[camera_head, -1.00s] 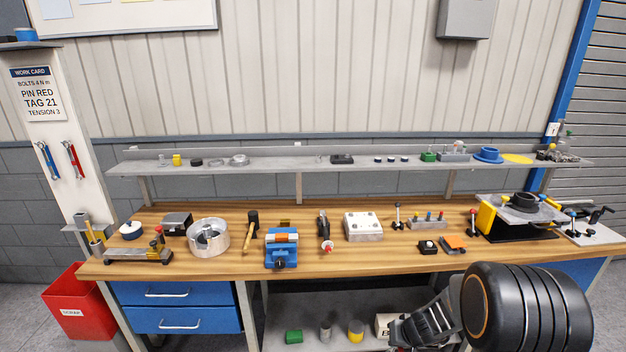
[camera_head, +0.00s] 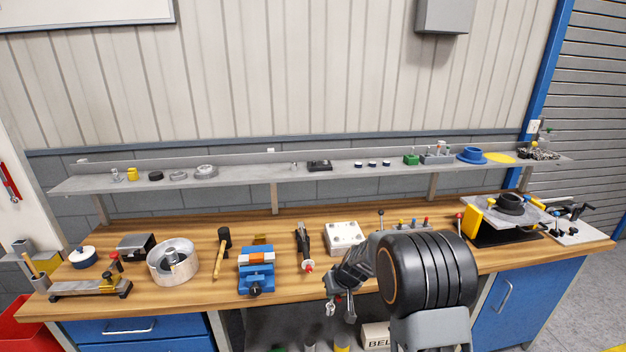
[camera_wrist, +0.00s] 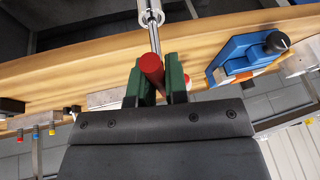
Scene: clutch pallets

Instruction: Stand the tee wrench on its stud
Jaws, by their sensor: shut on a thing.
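My gripper (camera_wrist: 158,85) is shut on the tee wrench, whose red handle (camera_wrist: 152,68) sits between the green finger pads in the wrist view. Its metal stem (camera_wrist: 154,38) runs away from the fingers to a round socket end (camera_wrist: 151,18). In the head view my gripper (camera_head: 340,306) is in front of the bench's front edge, right of the blue vise (camera_head: 256,275), with a bit of red showing at it. The wrench is mostly too small to make out there. I cannot tell which part is its stud.
The wooden bench (camera_head: 205,297) carries a silver drum (camera_head: 161,270), a hammer (camera_head: 221,255), a drilled light block (camera_head: 345,237) and, at right, a raised grey plate (camera_head: 483,214) with a black ring. A long shelf (camera_head: 240,171) with small parts runs behind. My arm hides part of the bench.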

